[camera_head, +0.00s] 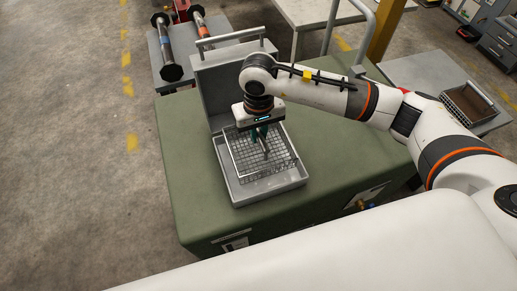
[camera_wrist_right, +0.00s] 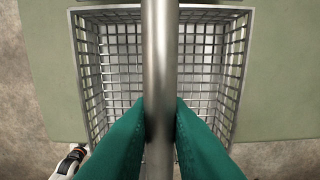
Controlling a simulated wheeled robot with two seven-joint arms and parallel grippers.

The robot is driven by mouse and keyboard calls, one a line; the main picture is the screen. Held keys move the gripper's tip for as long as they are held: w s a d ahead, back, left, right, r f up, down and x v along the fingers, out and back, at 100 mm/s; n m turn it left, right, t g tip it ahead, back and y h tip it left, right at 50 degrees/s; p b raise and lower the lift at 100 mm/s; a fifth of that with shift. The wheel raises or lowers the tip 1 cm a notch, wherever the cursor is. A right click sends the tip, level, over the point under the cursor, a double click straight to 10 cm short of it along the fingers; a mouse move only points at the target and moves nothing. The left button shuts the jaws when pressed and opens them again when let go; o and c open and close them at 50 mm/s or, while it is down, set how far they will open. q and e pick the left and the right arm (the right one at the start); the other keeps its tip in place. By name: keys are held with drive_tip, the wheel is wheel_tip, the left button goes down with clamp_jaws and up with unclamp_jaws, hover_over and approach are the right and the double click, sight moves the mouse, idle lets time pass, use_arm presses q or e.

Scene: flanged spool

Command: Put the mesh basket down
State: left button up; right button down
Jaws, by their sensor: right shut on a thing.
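The mesh basket (camera_head: 279,164) is a grey wire grid box with a bar handle, seen over the grey open tray (camera_head: 268,194) on the green bench. In the right wrist view the basket (camera_wrist_right: 205,62) looks upright and empty. My right gripper (camera_head: 261,136) points down over it, its teal fingers (camera_wrist_right: 160,112) shut on the steel handle bar. The basket's base is at or a little above the tray floor; I cannot tell whether it touches. The tray's front part shows in front of the basket. My left gripper is out of view.
A grey upright panel (camera_head: 218,80) with a top bar stands behind the tray. The green bench top (camera_head: 345,150) is clear to the right. Dark-flanged rollers (camera_head: 166,50) lie on a stand at the back left.

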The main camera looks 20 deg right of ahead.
sight(259, 146)
wheel_tip(259, 146, down, 6)
drive_tip(key=shift+r+p, duration=0.15)
drive_tip(key=shift+p, duration=0.35)
drive_tip(key=shift+f, duration=0.25)
drive_tip(key=c, duration=1.4)
unclamp_jaws()
drive_tip(key=shift+r, duration=0.1)
